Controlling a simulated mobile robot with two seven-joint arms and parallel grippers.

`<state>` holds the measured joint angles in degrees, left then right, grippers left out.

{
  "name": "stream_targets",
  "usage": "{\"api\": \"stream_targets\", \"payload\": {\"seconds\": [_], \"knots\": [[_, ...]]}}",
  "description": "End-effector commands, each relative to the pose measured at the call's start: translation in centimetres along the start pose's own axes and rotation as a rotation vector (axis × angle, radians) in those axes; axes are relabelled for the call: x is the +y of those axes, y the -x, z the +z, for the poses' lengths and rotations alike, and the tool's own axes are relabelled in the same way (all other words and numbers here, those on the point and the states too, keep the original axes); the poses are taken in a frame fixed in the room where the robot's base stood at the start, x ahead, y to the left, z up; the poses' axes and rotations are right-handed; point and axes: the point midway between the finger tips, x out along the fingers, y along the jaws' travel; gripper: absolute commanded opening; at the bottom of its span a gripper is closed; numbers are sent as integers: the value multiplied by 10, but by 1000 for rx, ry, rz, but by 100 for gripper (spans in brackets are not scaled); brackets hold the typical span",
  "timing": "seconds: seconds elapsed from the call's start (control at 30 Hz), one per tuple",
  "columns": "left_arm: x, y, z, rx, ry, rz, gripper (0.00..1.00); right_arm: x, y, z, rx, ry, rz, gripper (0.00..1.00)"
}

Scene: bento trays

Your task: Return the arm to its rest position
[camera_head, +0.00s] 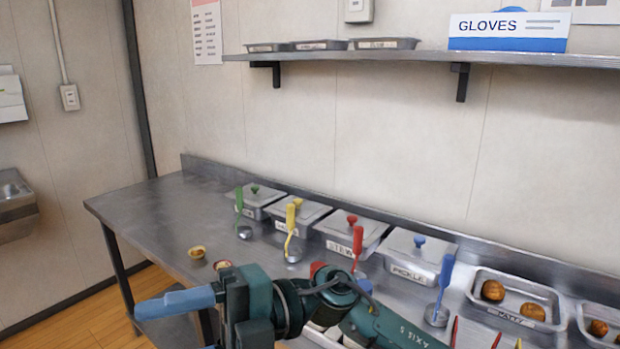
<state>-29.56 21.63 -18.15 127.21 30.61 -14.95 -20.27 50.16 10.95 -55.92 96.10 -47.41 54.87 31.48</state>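A teal arm of mine comes in from the lower right, and I take it as my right arm. Its gripper (175,303) has light blue fingers that point left, in front of the near edge of the steel counter (150,205). The fingers overlap from this side, so the gap between them is hidden. No object shows at the fingertips. My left gripper is not in view.
Lidded steel containers (345,230) stand along the back of the counter, with upright coloured ladles (441,290) before them. Two small cups (197,252) sit near the front edge. Trays with brown food (519,300) are at right. The counter's left part is clear.

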Motion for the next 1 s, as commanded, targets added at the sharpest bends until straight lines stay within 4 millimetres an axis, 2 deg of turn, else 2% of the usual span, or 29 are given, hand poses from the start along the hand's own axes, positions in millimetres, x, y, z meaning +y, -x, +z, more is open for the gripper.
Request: {"api": "stream_targets", "payload": {"seconds": [0.03,0.1,0.17,0.27,0.33,0.47,0.57,0.63,0.7,0.8,0.9,1.0], "knots": [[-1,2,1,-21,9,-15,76,11,6,3,-55,-47,152,54],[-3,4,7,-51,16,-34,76,21,22,12,-150,-106,341,54],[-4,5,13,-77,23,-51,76,24,42,20,-245,-167,491,54],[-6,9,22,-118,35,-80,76,15,83,35,-428,-282,713,54],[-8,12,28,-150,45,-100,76,-2,116,42,-570,-375,846,54],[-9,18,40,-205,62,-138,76,-58,177,42,-855,-578,1040,54],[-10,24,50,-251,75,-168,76,-118,217,25,-1086,-757,1138,54],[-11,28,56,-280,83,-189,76,-163,239,3,-1241,-888,1177,54],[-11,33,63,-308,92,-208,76,-204,254,-23,-1377,-1013,1195,54],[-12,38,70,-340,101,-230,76,-252,266,-62,-1533,-1172,1194,54],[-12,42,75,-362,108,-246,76,-284,270,-94,-1639,-1291,1177,54],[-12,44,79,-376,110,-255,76,-303,270,-115,-1698,-1363,1162,54]]}}
